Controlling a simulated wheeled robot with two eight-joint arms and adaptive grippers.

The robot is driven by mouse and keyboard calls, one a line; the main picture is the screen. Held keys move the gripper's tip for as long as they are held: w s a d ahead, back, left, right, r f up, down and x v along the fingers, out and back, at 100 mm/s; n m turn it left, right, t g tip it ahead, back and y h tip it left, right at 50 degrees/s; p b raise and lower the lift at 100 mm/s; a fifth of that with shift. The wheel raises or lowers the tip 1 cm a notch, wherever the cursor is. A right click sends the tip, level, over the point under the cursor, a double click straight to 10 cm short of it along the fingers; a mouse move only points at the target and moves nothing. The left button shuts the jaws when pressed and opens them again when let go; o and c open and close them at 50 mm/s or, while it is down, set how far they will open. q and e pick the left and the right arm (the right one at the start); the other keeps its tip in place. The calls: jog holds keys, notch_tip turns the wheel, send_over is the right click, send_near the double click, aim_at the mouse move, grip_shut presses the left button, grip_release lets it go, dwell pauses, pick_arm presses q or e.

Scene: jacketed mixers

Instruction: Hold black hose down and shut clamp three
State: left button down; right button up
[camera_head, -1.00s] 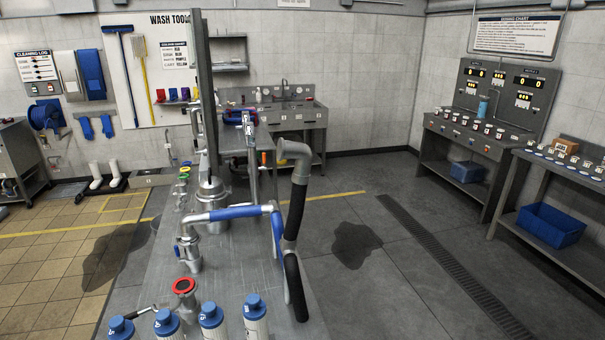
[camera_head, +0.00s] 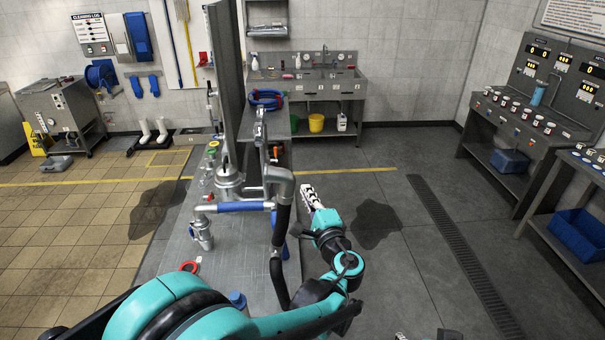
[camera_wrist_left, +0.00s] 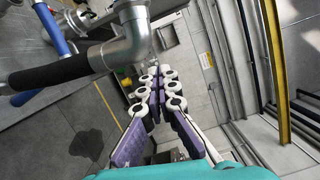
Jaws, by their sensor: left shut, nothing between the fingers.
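The black hose (camera_head: 281,226) hangs from a steel elbow pipe (camera_head: 281,178) beside the steel table, and its lower part curves down near the table's right edge. It also shows in the left wrist view (camera_wrist_left: 52,72), where the elbow (camera_wrist_left: 132,42) is close to the fingertips. My left gripper (camera_head: 308,192) is shut and empty, just right of the hose and apart from it in the head view. Its fingers (camera_wrist_left: 150,76) fill the middle of the wrist view. I cannot tell which fitting is clamp three. A small part at the bottom edge (camera_head: 400,336) may be my right gripper.
The steel table (camera_head: 235,245) carries a blue-sleeved pipe (camera_head: 240,206) and a red-ringed port (camera_head: 190,267). My left arm hides much of its near end. Open floor with a drain grate (camera_head: 455,240) lies to the right. Control consoles (camera_head: 545,95) stand farther right.

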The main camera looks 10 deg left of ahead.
aim_at(285, 180)
pick_arm(q)
jog(key=w+a, duration=0.2)
jog(key=w+a+p, duration=0.1)
jog(key=w+a, duration=0.1)
jog(key=a, duration=0.1)
jog(key=w+a+r+p, duration=0.1)
jog(key=w+a, duration=0.2)
jog(key=shift+w, duration=0.1)
jog(key=shift+s+a, duration=0.25)
jog(key=shift+a, duration=0.05)
jog(key=shift+w, duration=0.1)
jog(key=shift+a, duration=0.15)
